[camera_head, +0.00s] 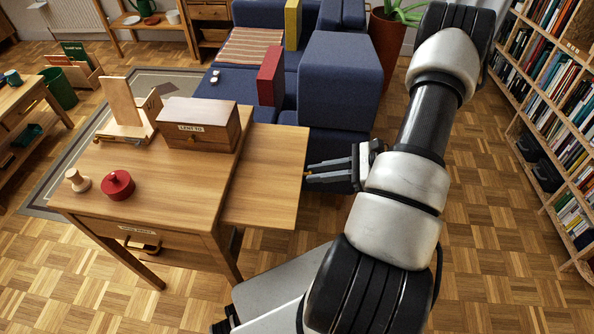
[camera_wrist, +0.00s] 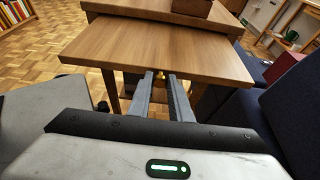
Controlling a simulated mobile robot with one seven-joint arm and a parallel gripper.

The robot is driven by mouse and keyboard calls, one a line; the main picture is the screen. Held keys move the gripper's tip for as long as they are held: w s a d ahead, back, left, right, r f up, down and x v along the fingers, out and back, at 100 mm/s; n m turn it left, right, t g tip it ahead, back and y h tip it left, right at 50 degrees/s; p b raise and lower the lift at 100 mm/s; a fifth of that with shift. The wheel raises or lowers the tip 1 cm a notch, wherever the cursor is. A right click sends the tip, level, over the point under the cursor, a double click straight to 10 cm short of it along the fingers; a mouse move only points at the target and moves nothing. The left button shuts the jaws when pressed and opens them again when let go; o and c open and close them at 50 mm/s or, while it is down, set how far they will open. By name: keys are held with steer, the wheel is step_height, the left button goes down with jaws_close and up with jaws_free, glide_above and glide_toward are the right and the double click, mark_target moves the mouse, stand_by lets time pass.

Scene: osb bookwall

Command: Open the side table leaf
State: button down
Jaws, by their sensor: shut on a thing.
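The wooden side table (camera_head: 165,200) stands left of my arm. Its leaf (camera_head: 265,175) is a flat wooden panel extending from the table's right side, slightly below the top; it fills the upper middle of the wrist view (camera_wrist: 150,50). My gripper (camera_head: 309,173) is at the leaf's outer edge, fingers pointing at it. In the wrist view my gripper (camera_wrist: 160,77) is shut on a small brass knob (camera_wrist: 160,74) at that edge; the fingers largely hide the knob.
A wooden box (camera_head: 198,125), a red round pot (camera_head: 117,185) and a wooden stamp (camera_head: 77,181) stand on the tabletop. A blue sofa (camera_head: 340,80) is close behind the leaf. Bookshelves (camera_head: 545,120) line the right. Parquet floor is clear between my arm and the shelves.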

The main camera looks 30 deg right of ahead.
steer(key=shift+s+d, duration=0.5)
steer(key=shift+d, duration=0.25)
steer(key=c, duration=1.7)
jaws_free()
steer(key=shift+o, duration=0.2)
steer(key=p+v, duration=0.1)
steer(key=v, duration=1.6)
steer(key=shift+d+r, duration=0.1)
steer(key=shift+d, duration=0.05)
